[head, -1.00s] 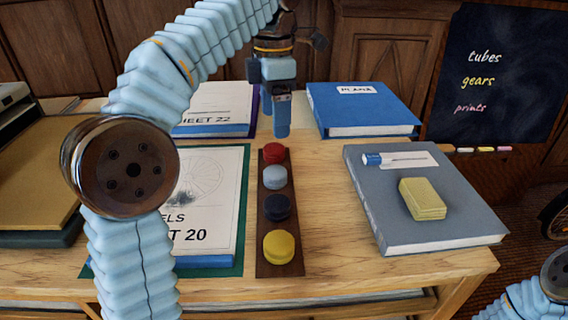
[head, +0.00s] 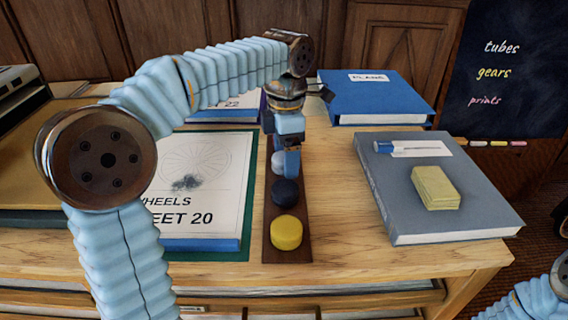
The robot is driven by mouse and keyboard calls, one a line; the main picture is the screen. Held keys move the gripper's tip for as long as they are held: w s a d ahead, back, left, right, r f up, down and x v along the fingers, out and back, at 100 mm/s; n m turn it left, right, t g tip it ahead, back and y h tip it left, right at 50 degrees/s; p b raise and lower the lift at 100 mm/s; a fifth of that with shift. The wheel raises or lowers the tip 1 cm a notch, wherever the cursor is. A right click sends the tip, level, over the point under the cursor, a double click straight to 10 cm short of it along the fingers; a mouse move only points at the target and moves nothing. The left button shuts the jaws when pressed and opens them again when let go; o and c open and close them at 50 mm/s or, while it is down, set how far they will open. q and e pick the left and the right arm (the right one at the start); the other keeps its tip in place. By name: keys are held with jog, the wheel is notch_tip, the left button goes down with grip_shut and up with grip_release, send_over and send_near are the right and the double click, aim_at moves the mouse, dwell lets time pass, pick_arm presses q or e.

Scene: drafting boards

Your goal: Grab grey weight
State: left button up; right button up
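The grey weight (head: 278,163) is a small round light grey-blue piece on a dark wooden strip (head: 273,248), partly hidden by my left gripper (head: 291,158). My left gripper points down at it, with a blue finger low in front of its right side. I cannot tell whether the fingers touch it or how far apart they are. A dark navy weight (head: 286,191) and a yellow weight (head: 286,232) stand nearer on the same strip. The red weight is hidden behind my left gripper. My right gripper is out of view.
A sheet-covered board (head: 209,175) lies left of the strip. Bare wood (head: 336,190) lies between strip and grey book.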

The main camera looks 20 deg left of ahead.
pick_arm(q)
jog(key=shift+f, duration=0.25)
jog(key=c, duration=1.4)
jog(key=shift+r, duration=0.1)
jog(key=shift+c, duration=0.7)
